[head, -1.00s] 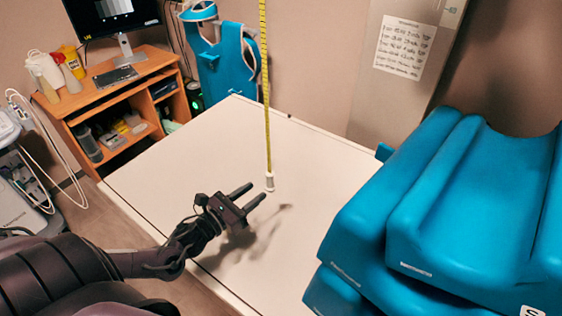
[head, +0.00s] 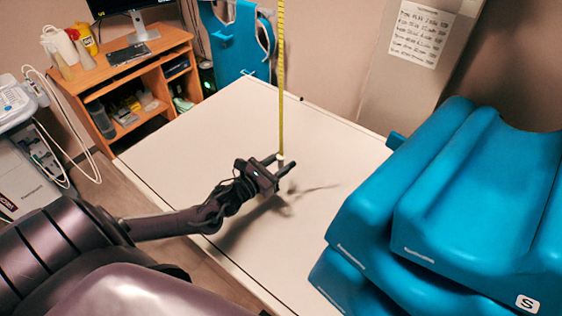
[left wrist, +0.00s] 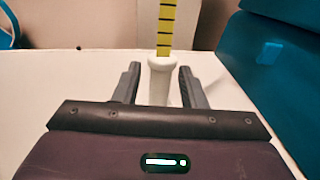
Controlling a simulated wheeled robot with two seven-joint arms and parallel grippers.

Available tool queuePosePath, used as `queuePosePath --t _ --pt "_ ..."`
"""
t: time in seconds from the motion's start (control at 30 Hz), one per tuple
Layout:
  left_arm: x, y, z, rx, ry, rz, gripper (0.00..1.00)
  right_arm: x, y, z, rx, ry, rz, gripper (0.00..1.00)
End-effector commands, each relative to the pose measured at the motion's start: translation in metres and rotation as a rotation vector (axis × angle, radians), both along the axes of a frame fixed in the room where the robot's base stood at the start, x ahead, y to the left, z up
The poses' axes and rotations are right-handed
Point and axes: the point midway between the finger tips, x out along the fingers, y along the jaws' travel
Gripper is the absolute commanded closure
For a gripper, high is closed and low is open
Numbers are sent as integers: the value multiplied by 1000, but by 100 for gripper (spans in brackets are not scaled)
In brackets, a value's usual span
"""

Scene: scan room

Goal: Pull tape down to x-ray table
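A yellow tape (head: 281,80) hangs straight down over the white x-ray table (head: 200,150). A small white end piece (left wrist: 160,77) is at its lower end. My left gripper (head: 283,162) is open around the end piece, with one finger on each side. In the left wrist view the end piece stands between the two fingers (left wrist: 160,88), with a gap seen on both sides. In the head view the fingers partly hide the end piece. My right gripper is not in view.
Large blue padded blocks (head: 440,200) fill the right side, close to the table. A wooden desk (head: 130,80) with a monitor stands at the back left. The table top around the tape is bare.

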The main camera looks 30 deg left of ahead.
Motion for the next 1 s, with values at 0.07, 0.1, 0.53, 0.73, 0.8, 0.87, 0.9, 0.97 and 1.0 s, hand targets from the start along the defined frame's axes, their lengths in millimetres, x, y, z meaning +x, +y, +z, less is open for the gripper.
queuePosePath --t 0.07,0.1,0.53,0.73,0.8,0.87,0.9,0.97,1.0 --pt "0 0 0 0 0 0 68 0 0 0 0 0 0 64" --pt "0 0 0 0 0 0 73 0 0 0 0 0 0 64" --pt "0 0 0 -1 0 0 100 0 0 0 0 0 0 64" --pt "0 0 -18 -1 1 0 100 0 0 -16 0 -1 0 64" --pt "-1 0 -30 -1 1 -1 100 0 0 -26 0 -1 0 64" --pt "-1 0 -40 -1 2 -1 100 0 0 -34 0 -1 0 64" --pt "-1 0 -46 -1 2 0 100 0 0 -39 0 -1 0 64" --pt "-1 0 -51 -1 3 0 100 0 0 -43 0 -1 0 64" --pt "-1 0 -52 -1 3 0 100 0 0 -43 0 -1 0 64"
